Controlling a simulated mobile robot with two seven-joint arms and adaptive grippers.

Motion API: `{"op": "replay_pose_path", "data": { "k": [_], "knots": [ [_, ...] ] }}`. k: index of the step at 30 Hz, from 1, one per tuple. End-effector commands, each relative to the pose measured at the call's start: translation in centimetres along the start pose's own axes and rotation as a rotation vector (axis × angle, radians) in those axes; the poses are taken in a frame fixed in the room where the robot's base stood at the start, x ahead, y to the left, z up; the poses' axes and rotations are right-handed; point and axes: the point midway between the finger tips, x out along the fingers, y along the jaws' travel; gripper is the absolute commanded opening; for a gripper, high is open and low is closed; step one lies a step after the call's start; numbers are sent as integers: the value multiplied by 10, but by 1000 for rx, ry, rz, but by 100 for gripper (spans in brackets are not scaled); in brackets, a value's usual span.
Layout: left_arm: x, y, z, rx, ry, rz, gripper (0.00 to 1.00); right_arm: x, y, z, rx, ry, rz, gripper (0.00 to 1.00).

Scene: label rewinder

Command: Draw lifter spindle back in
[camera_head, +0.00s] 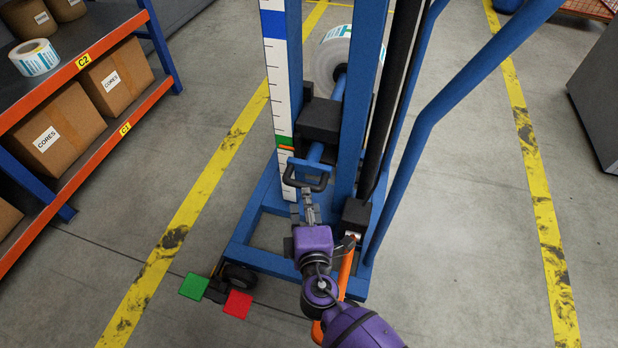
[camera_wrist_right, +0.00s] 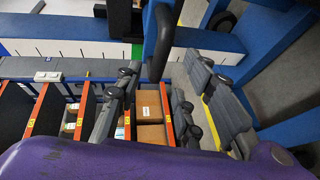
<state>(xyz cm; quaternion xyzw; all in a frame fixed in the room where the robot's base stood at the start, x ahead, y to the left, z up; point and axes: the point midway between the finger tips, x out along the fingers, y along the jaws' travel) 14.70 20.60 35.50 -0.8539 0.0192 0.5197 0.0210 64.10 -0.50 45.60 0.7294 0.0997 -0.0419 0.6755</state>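The blue lifter (camera_head: 351,110) stands upright ahead of me. Its blue spindle (camera_head: 315,152) passes through a black carriage (camera_head: 320,118) and ends on my side in a black handle (camera_head: 305,183). On the far side, a label roll (camera_head: 333,62) sits around the spindle, partly hidden by the mast. My right gripper (camera_head: 309,205) is just below and in front of the handle. In the right wrist view, the gripper (camera_wrist_right: 163,72) has its fingers spread, with the handle (camera_wrist_right: 160,42) between the fingertips, not clamped. Contact cannot be told. My left gripper is not in view.
A white scale (camera_head: 276,75) with a green mark runs beside the mast. Green (camera_head: 194,286) and red (camera_head: 237,304) pedals lie at the lifter's base. An orange-edged shelf (camera_head: 80,100) with boxes stands left. Blue push bars (camera_head: 430,120) rise on the right. Floor between the yellow lines is mostly clear.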

Motion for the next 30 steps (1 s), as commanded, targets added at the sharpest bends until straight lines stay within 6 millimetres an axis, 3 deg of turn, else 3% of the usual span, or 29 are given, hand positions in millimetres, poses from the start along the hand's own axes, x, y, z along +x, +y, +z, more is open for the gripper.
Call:
{"op": "replay_pose_path", "data": {
  "k": [15,26,30],
  "knots": [
    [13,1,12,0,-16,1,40,69,-1,2,-6,-4,1,36],
    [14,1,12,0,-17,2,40,76,0,2,-4,-4,1,36],
    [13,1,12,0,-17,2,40,76,0,2,-4,-4,1,20]
  ]
}}
